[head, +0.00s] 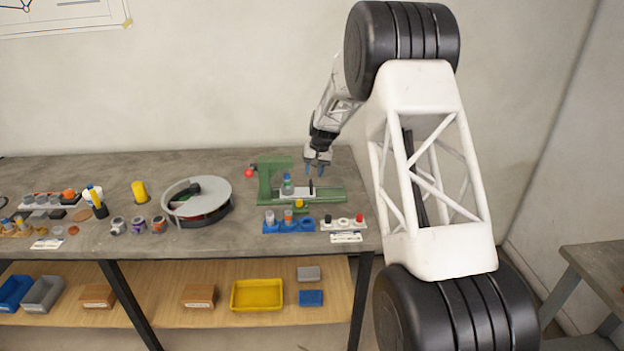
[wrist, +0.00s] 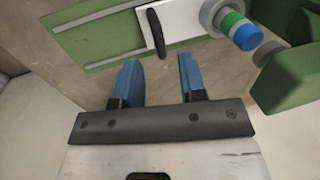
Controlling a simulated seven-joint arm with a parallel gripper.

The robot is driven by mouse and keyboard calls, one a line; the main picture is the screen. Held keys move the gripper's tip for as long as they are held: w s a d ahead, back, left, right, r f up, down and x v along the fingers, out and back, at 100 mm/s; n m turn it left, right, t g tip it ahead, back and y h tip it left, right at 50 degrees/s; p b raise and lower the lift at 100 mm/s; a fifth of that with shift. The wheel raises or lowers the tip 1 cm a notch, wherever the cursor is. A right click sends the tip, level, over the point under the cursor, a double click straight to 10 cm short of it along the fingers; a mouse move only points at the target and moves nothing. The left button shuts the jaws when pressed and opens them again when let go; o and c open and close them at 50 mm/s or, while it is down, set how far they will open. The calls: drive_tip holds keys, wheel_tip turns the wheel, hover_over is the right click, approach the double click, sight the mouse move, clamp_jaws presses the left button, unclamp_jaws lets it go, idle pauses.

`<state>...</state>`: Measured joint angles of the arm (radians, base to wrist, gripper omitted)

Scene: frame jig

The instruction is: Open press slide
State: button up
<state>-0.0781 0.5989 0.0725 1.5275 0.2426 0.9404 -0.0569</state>
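The press is a green frame (head: 270,178) on a long green base (head: 330,196) at the right of the bench. Its white slide (head: 299,194) carries an upright black handle (head: 311,187) and a grey holder with a green and blue part (head: 287,180). In the wrist view, the slide (wrist: 187,22) shows with the handle (wrist: 156,33) at its end, and the blue-capped part (wrist: 242,32) stands beside it. My gripper (wrist: 158,72) is open and empty, blue fingers apart. The handle lies ahead of the gap between them, apparently not touched. My gripper (head: 317,170) is near the press's right part.
A blue tray (head: 288,227) and a white button strip (head: 344,224) lie in front of the press. A red ball knob (head: 249,173) sticks out at its left. A round turntable (head: 197,197) stands further left. The bench's right edge is close.

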sight(311, 181)
drive_tip(key=shift+a+f, duration=0.2)
drive_tip(key=shift+f, duration=0.65)
drive_tip(key=shift+a+f, duration=0.15)
drive_tip(key=shift+f, duration=0.7)
clamp_jaws()
